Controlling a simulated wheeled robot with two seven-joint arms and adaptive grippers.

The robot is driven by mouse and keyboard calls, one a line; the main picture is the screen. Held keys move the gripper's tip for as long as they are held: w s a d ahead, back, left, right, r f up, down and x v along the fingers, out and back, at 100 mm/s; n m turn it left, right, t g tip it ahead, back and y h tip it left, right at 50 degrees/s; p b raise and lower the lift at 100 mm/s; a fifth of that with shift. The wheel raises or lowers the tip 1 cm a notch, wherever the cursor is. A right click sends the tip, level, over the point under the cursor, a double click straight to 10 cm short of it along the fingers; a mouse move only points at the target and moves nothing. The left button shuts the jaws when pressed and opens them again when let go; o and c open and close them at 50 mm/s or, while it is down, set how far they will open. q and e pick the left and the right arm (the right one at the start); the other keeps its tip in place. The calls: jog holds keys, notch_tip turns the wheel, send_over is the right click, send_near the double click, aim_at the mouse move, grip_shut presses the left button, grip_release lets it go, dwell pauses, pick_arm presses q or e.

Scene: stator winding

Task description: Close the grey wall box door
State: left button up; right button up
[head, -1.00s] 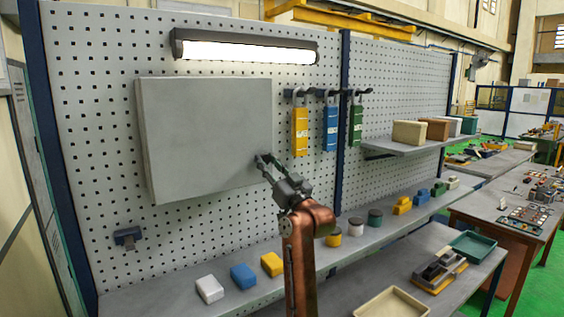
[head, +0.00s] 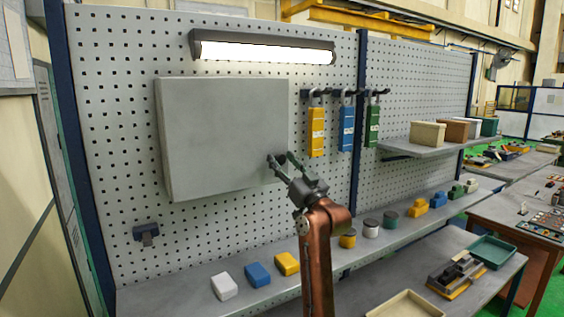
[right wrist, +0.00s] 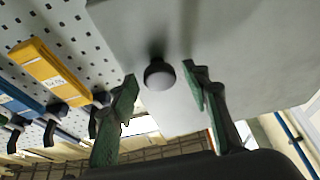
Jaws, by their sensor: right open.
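The grey wall box (head: 222,135) hangs on the pegboard, and its flat grey door faces me. No gap between door and box shows in the head view, so I cannot tell whether the door is fully shut. My right gripper (head: 279,159) is at the lower right edge of the door. In the right wrist view the door (right wrist: 230,40) fills the upper right, with a round dark knob (right wrist: 159,75) on it. The open right fingers (right wrist: 161,76) stand on either side of the knob, without visible contact. My left gripper is not in view.
Yellow, blue and green padlock-like tags (head: 346,128) hang just right of the box. A lamp (head: 263,50) is above it. A shelf (head: 190,305) below carries several small blocks and jars. A blue-grey bracket (head: 146,235) is at lower left.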

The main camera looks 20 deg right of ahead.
jog(key=shift+f, duration=0.1)
jog(key=shift+s+f, duration=0.1)
jog(key=shift+f, duration=0.05)
jog(key=v, duration=1.1)
jog(key=shift+s, duration=0.4)
